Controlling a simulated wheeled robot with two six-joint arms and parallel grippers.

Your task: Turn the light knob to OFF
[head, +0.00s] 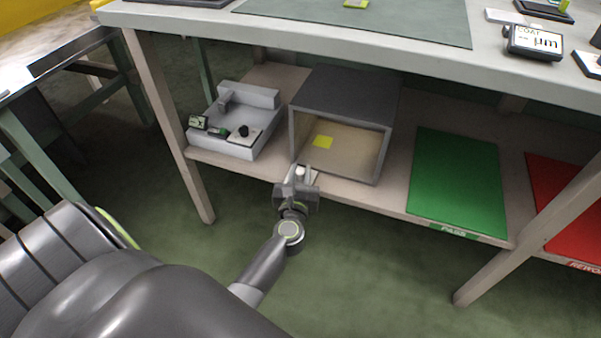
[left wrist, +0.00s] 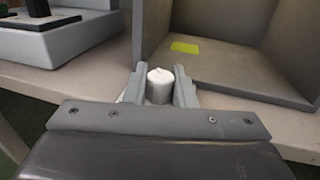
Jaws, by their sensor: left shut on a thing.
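The light knob (left wrist: 160,86) is a small white cylinder at the front edge of the lower shelf, beside the grey open-fronted box (left wrist: 208,82). My left gripper (left wrist: 161,82) is shut on the knob, one finger on each side of it. In the head view the left gripper (head: 299,178) reaches up to the shelf edge just below the box's front left corner, and the knob (head: 311,174) shows only in part there. I cannot read any mark on the knob or tell which way it is turned. The right gripper is not in view.
The box (head: 345,84) holds a yellow square (head: 323,142) on its floor. A grey instrument (head: 262,97) stands left of it on the shelf (head: 395,203). A green mat (head: 458,182) and a red mat (head: 570,200) lie to the right. The tabletop (head: 330,38) overhangs from above.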

